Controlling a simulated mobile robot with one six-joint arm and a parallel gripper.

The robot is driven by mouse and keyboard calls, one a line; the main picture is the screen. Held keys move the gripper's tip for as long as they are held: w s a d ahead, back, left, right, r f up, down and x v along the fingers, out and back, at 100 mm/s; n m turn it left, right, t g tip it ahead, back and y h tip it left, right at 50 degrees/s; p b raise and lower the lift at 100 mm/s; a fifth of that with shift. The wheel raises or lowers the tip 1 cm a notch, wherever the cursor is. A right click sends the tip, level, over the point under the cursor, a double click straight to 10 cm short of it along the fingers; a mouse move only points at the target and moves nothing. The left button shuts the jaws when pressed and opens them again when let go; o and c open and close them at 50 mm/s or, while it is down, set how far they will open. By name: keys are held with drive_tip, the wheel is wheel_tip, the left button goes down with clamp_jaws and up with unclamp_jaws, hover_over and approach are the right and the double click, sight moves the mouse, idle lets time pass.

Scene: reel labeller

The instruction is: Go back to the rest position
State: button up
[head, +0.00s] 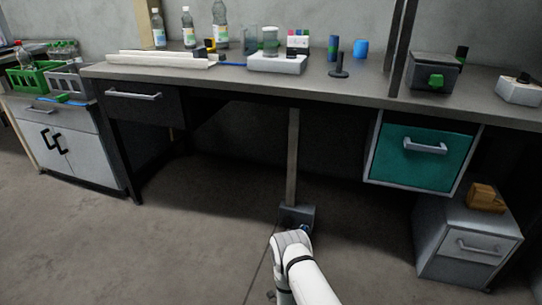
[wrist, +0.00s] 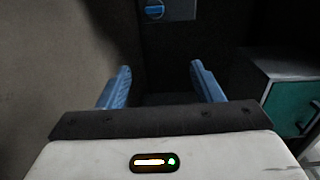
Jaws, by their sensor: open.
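My gripper (wrist: 159,82) shows in the wrist view with its two blue fingers spread wide apart. Nothing is between them. In the head view my white arm reaches up from the bottom edge, low in front of the workbench (head: 335,94). The gripper's fingers cannot be made out there. A dark grey box (head: 297,216) stands on the floor just beyond the arm, at the foot of a post.
A grey cabinet (head: 466,245) stands lower right. Open floor lies left.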

drive_tip(key=w+a+r+n+g+y+p, duration=0.15)
drive_tip(key=w+r+p, duration=0.3)
drive_tip(key=r, duration=0.65)
drive_tip(key=w+r+n+g+y+p, duration=0.1)
drive_tip(key=w+r+n+g+p, duration=0.3)
drive_tip(key=r, duration=0.7)
wheel_tip(320, 180, up, 27)
drive_tip(key=s+n+g+y+p, duration=0.1)
drive_tip(key=s+n+y+p, duration=0.2)
drive_tip(key=p, duration=0.5)
drive_tip(key=s+d+r+n+g+p, duration=0.15)
drive_tip(key=s+r+n+p, duration=0.25)
drive_tip(key=s+r, duration=0.5)
drive_tip(key=s+r+n+g+p, duration=0.2)
drive_tip(key=s+r+n+p, duration=0.3)
drive_tip(key=r, duration=0.8)
drive_tip(key=s+d+r+n+g+p, duration=0.1)
drive_tip(key=s+r+n+g+p, duration=0.1)
drive_tip(key=s+r, duration=0.4)
drive_tip(key=s+d+r+n+g+p, duration=0.2)
drive_tip(key=s+r+p, duration=0.2)
drive_tip(key=s, duration=1.2)
drive_tip(key=shift+v, duration=1.2)
drive_tip(key=shift+d, duration=0.15)
